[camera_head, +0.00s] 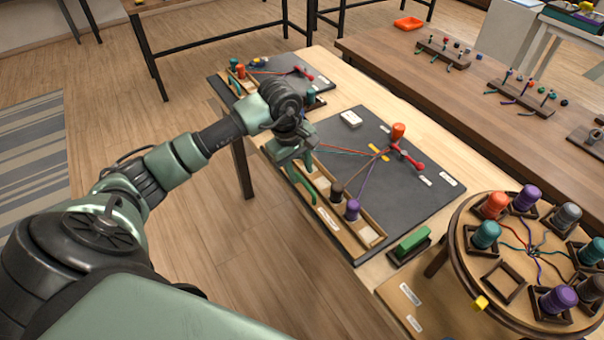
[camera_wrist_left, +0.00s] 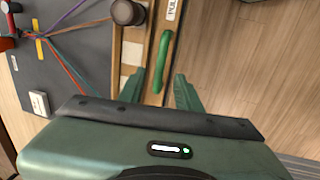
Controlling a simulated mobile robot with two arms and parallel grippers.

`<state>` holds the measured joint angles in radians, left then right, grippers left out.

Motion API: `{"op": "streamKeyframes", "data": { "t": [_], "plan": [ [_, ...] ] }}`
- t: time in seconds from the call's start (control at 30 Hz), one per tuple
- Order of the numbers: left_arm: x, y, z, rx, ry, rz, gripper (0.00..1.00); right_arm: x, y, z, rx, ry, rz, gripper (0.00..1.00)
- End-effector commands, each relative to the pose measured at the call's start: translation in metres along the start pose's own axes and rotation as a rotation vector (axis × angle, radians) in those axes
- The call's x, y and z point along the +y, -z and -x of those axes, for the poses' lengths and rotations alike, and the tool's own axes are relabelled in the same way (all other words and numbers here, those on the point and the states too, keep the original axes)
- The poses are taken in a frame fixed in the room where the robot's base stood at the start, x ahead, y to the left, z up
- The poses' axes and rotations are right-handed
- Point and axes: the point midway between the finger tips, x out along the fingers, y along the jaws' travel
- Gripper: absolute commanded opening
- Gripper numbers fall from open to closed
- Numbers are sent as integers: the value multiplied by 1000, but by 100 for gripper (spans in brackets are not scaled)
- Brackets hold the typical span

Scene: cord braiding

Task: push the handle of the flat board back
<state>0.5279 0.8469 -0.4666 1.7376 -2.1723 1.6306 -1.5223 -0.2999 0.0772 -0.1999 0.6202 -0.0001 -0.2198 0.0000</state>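The flat board (camera_head: 415,185) is a dark panel on the wooden table, with a wooden rail along its near-left edge. Its green handle (camera_wrist_left: 163,62) is a curved bar on the outer edge of that rail, beside a white label. In the head view the handle (camera_head: 304,189) is partly hidden by my gripper. My left gripper (camera_head: 298,160) is above this edge. In the left wrist view its two fingers (camera_wrist_left: 158,92) are apart, with the handle's near end between or just beyond them; contact cannot be told. My right gripper is not in view.
A dark brown bobbin (camera_head: 336,191) and a purple bobbin (camera_head: 352,210) stand on the rail. An orange bobbin (camera_head: 398,131) and a red peg piece (camera_head: 408,157) are at the far side. Coloured cords cross the board. A round braiding stand (camera_head: 470,278) is at right.

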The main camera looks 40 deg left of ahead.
Motion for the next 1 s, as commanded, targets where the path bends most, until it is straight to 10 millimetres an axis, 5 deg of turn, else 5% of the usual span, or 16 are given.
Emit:
{"op": "streamKeyframes", "data": {
  "t": [0.2, 0.53, 0.67, 1.0],
  "plan": [
    [0, -1, -25, -3, 1, 1, 34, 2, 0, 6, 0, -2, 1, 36],
    [0, -1, -30, -2, -2, 1, 34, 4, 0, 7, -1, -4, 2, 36],
    [0, -1, -30, -2, -2, 1, 1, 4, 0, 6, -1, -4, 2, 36],
    [0, -1, -30, -2, -1, 1, 0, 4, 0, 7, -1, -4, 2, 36]
  ]
}}
